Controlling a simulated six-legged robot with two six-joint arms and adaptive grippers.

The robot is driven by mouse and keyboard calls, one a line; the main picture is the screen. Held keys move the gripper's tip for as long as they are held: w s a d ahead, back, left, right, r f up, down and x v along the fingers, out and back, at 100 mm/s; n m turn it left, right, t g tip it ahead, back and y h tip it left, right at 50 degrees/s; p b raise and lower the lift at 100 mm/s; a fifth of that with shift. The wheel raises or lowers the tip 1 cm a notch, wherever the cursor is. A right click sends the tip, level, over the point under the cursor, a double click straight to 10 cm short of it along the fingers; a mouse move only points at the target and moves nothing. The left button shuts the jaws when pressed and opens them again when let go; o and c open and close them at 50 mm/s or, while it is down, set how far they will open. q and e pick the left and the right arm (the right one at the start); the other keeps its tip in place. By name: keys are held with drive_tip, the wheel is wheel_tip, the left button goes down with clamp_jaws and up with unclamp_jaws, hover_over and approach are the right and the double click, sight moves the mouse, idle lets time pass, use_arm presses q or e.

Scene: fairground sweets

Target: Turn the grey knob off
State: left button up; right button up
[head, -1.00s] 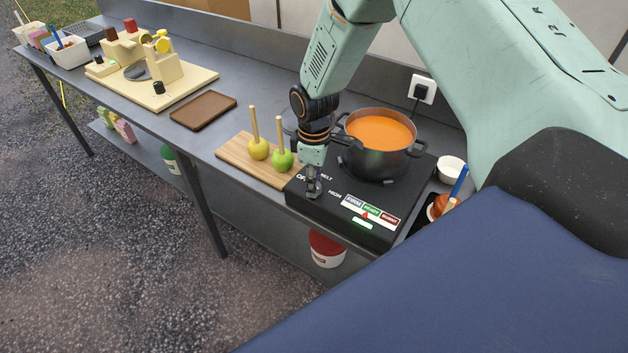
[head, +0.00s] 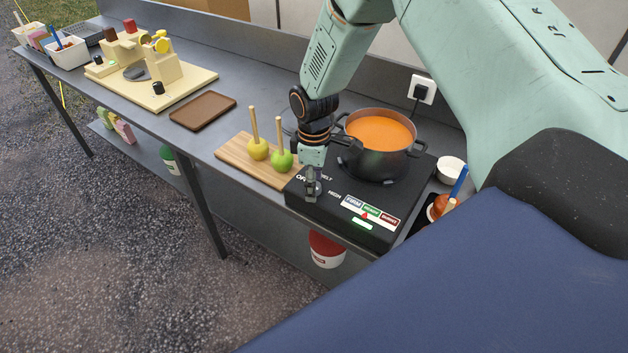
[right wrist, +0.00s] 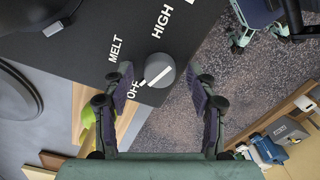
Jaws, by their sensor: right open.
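The grey knob (right wrist: 160,70) sits on the corner of the black hot plate (right wrist: 80,40), beside the white words OFF, MELT and HIGH. Its white mark slants, with its lower-left end towards OFF. My right gripper (right wrist: 160,78) is open, with one finger on each side of the knob and a visible gap on both sides. In the head view my right gripper (head: 313,182) is over the front left corner of the hot plate (head: 320,212) and largely hides the knob. My left gripper is not in view.
A dark pot (head: 383,160) of orange liquid stands on the hot plate. A gauge (head: 371,212) reads FIRM, READY, BURNT, its red pointer near READY, above a green light. A wooden board (head: 240,155) with two apples on sticks lies left. A white bowl (head: 452,169) stands right.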

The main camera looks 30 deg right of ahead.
drive_tip(key=shift+r, duration=0.15)
wheel_tip(320, 180, up, 12)
idle(0.4)
idle(0.3)
drive_tip(key=s+a+f+m, duration=0.2)
drive_tip(key=s+a+f, duration=0.1)
drive_tip(key=s+f, duration=0.4)
drive_tip(key=s+a+f+m, duration=0.2)
drive_tip(key=s+a+f, duration=0.3)
drive_tip(key=f, duration=0.4)
drive_tip(key=s+f+m, duration=0.2)
drive_tip(key=s+m, duration=0.1)
drive_tip(key=s, duration=0.7)
drive_tip(key=s+f+m, duration=0.2)
drive_tip(key=s+m, duration=0.1)
drive_tip(key=s, duration=0.7)
wheel_tip(320, 180, down, 19)
drive_tip(key=b, duration=1.8)
drive_tip(key=shift+a+r, duration=0.2)
drive_tip(key=shift+a, duration=0.1)
